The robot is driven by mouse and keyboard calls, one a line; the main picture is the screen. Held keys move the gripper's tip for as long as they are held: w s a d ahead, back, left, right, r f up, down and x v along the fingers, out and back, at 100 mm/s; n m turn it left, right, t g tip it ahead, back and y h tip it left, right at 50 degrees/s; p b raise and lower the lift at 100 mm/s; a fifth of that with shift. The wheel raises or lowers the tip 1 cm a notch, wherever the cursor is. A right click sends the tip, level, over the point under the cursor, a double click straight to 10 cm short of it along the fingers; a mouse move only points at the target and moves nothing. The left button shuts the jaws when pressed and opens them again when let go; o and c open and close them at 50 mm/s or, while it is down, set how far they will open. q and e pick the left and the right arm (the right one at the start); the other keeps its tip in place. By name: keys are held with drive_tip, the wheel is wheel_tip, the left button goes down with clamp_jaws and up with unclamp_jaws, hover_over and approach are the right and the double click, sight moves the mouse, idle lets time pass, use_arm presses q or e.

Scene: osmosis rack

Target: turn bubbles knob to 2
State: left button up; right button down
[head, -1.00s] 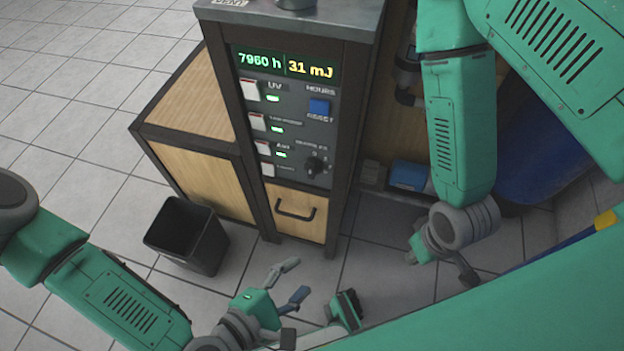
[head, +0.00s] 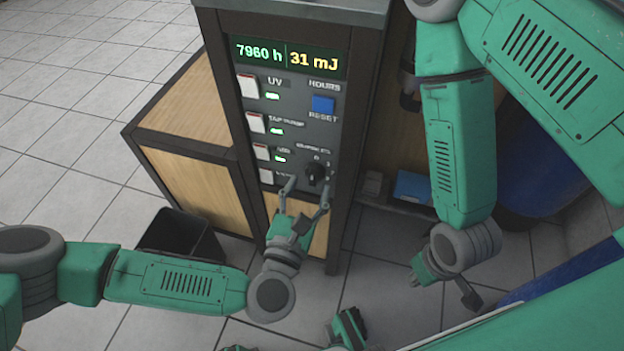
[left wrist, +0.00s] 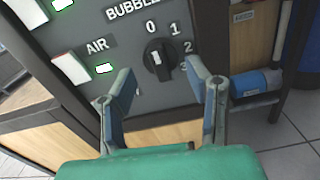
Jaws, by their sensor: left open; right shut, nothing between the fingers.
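The bubbles knob (head: 316,174) is a round black dial low on the right of the control panel. In the left wrist view, the knob (left wrist: 159,60) has a white mark and the numbers 0, 1 and 2 around it. Its mark looks roughly upward, but the exact setting is hard to read. My left gripper (head: 308,188) is open in front of the panel. In the left wrist view, its fingertips (left wrist: 160,72) are on either side of the knob; I cannot tell whether they touch it. My right gripper (head: 428,268) is shut and empty, low and right of the cabinet.
The panel has several white switches (head: 257,123) with green lights at left and a blue reset button (head: 322,104) above the knob. A wooden drawer front (head: 322,238) is below. A black bin (head: 180,234) stands at left. A blue barrel (head: 540,160) is at right.

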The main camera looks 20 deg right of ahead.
sight(312, 182)
use_arm(q)
drive_tip(key=shift+x, duration=1.6)
drive_tip(key=shift+s, duration=0.1)
drive_tip(key=shift+c, duration=0.4)
drive_tip(key=c, duration=0.8)
